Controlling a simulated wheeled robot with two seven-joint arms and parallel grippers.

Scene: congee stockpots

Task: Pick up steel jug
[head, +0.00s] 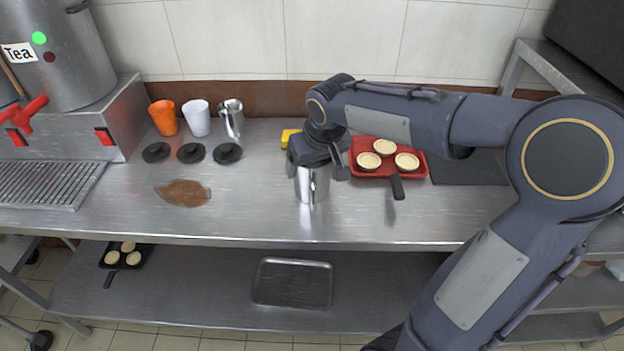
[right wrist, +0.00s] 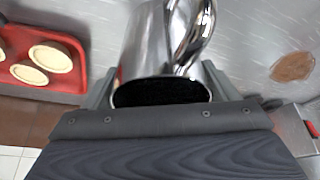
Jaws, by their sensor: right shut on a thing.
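The steel jug (head: 313,186) is shiny and stands or hangs upright below my right gripper (head: 318,165), over the middle of the counter. In the right wrist view the jug (right wrist: 165,50) shows its handle and dark open mouth between the two fingers of the right gripper (right wrist: 160,95), which is shut on it. Whether its base touches the counter I cannot tell. A second steel vessel (head: 231,120) stands at the back of the counter, beside the cups. My left gripper is not in view.
A red tray (head: 386,174) with three pastries lies right of the jug. An orange cup (head: 163,117), a white cup (head: 196,117) and three black lids (head: 191,153) are at the left, near a brown stain (head: 184,192). The counter's front middle is clear.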

